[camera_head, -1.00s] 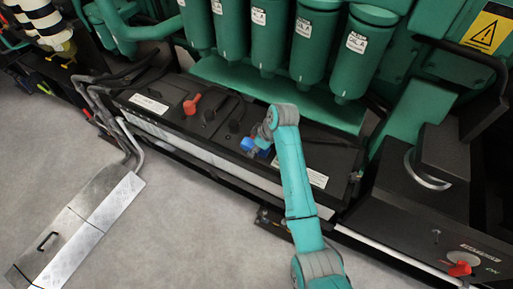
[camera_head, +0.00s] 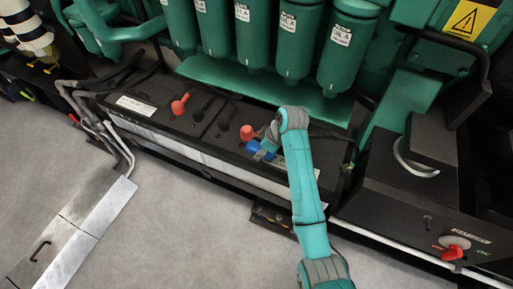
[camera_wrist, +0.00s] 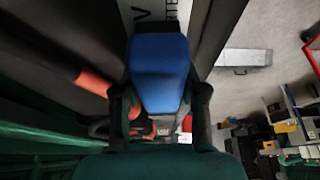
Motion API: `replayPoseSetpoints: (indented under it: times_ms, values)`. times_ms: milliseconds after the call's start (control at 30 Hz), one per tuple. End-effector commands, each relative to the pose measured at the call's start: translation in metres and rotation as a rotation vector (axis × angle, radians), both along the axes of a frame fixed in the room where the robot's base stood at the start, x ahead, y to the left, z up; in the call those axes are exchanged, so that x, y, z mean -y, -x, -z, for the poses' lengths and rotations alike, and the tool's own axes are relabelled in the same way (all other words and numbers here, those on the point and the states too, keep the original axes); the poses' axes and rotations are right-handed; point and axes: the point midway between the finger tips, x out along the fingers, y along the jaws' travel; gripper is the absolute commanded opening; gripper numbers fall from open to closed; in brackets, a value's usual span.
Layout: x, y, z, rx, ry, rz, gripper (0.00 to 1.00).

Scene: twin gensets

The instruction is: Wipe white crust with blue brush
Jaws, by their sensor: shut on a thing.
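My gripper (camera_head: 265,147) is shut on the blue brush (camera_head: 254,148), low over the right-hand black battery. In the wrist view the brush's blue block (camera_wrist: 160,72) sits between the two dark fingers of my gripper (camera_wrist: 160,100). The brush's bristles are hidden, and I cannot tell whether it touches the battery. A red terminal cap (camera_head: 247,132) stands just behind and left of the brush. I cannot make out any white crust; the gripper and brush cover part of the battery top.
Another red cap (camera_head: 180,104) stands on the left-hand battery. Green filter canisters (camera_head: 296,45) hang behind the batteries. A black box with a red switch (camera_head: 453,253) is at the right. A metal cover plate (camera_head: 75,225) lies on the open grey floor at left.

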Motion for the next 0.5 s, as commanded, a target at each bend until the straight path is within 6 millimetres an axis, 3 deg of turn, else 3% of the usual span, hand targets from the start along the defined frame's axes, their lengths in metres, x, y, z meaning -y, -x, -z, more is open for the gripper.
replayPoseSetpoints:
  times_ms: [200, 500]
  values:
    - [0.0101, 0.0042, 0.0013, -0.002, 0.001, 0.001, 0.15]
    - [0.0017, 0.0013, 0.0000, -0.004, 0.002, -0.001, 0.15]
